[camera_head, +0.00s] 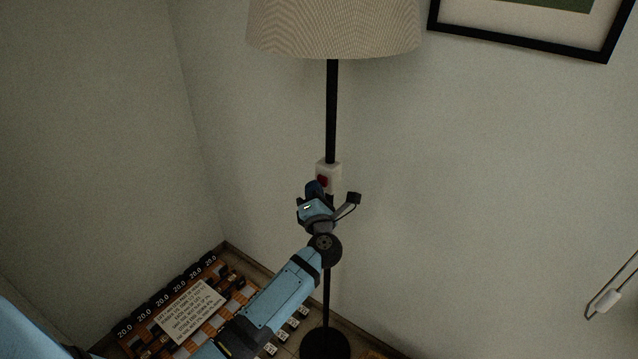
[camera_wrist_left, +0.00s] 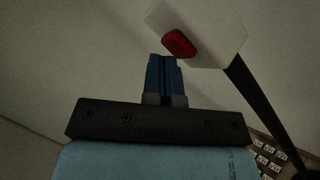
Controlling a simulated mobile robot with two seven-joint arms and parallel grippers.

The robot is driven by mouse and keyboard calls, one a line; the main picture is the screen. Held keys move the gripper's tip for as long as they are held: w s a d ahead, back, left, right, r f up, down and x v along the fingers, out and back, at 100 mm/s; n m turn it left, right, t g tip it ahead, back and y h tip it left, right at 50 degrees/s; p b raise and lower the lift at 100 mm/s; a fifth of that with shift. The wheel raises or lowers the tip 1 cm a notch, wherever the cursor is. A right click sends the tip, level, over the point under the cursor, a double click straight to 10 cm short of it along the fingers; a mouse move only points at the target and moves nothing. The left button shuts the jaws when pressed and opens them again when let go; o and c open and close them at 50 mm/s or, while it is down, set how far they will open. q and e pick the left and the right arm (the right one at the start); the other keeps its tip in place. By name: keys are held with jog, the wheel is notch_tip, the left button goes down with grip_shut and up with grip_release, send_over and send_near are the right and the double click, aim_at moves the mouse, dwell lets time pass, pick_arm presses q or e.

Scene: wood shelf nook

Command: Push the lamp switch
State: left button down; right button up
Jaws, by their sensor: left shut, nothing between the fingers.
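A floor lamp with a beige shade (camera_head: 335,25) and a black pole (camera_head: 331,110) stands near the wall. A white switch box (camera_head: 334,171) with a red switch (camera_head: 322,181) sits on the pole. In the left wrist view the white box (camera_wrist_left: 215,35) and the red switch (camera_wrist_left: 179,43) are at the top. My left gripper (camera_head: 314,188) is shut and empty, just below and in front of the switch. Its blue fingertips (camera_wrist_left: 162,60) are close to the red switch; I cannot tell whether they touch it. My right gripper is not in view.
Below on the left lies a rack of dark weights marked 20.0 (camera_head: 165,298) with a white text sign (camera_head: 190,311). The lamp's round black base (camera_head: 325,345) is on the floor. A framed picture (camera_head: 520,28) hangs at the upper right.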

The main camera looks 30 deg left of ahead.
pick_arm(q)
jog(key=shift+s, duration=0.1)
jog(key=shift+s+p, duration=0.35)
jog(key=shift+s, duration=0.4)
jog(key=shift+a, duration=0.1)
jog(key=s+p, duration=0.1)
jog(key=s, duration=0.5)
jog(key=shift+a+p, duration=0.2)
jog(key=shift+p, duration=0.2)
